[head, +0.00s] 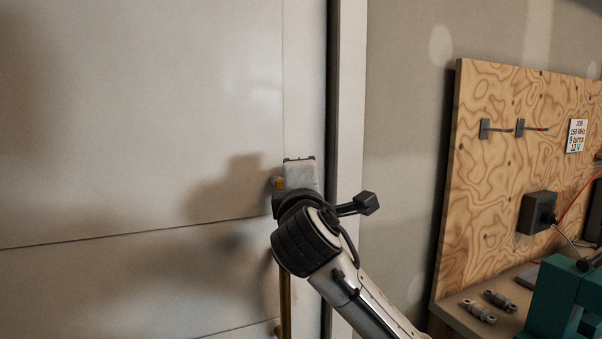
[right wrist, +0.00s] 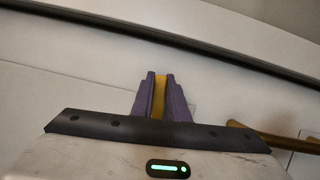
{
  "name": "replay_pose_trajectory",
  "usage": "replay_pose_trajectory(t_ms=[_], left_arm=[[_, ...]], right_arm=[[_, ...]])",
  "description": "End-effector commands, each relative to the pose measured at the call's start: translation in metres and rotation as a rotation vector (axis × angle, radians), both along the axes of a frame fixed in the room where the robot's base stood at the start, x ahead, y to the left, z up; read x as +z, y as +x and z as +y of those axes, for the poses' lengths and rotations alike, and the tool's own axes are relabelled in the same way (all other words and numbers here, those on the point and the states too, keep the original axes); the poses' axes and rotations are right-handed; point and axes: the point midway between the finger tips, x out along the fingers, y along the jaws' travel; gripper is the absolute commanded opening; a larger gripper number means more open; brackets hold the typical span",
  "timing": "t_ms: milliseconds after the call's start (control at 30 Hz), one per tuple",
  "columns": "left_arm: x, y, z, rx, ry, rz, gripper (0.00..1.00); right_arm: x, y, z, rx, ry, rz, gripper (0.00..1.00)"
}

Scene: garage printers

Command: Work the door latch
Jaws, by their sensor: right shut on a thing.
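The door (head: 150,120) is a pale panelled door with a horizontal seam, and it fills the left of the head view. My right gripper (right wrist: 159,80) reaches up to the door near its right edge. Its two purple fingers are shut on the yellow door latch (right wrist: 158,100), which shows as a narrow strip between them. In the head view only a small yellow bit of the latch (head: 280,183) shows beside my wrist; the rest is hidden. My left gripper is not in view.
A brass vertical bar (head: 286,305) runs down the door below my wrist; it also shows in the right wrist view (right wrist: 275,139). A plywood board (head: 500,170) stands at right above a bench (head: 455,306) with a teal machine (head: 552,300) and small metal parts.

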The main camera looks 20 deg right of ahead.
Motion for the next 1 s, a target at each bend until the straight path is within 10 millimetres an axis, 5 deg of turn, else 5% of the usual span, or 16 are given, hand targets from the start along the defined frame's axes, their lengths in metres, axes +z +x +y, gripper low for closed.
replay_pose_trajectory(t_ms=[600,633,700,1000], left_arm=[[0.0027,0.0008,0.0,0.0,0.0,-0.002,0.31],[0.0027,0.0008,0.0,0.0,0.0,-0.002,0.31],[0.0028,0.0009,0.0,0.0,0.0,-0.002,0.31],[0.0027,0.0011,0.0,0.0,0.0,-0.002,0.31]], right_arm=[[-0.002,0.0,-0.0001,0.0,0.04,0.002,0.0],[-0.002,0.0,-0.0001,0.0,0.04,0.002,0.19],[-0.002,0.0,-0.0001,0.0,0.039,0.002,0.31],[-0.0017,-0.0005,0.0002,0.001,0.039,0.001,0.33]])
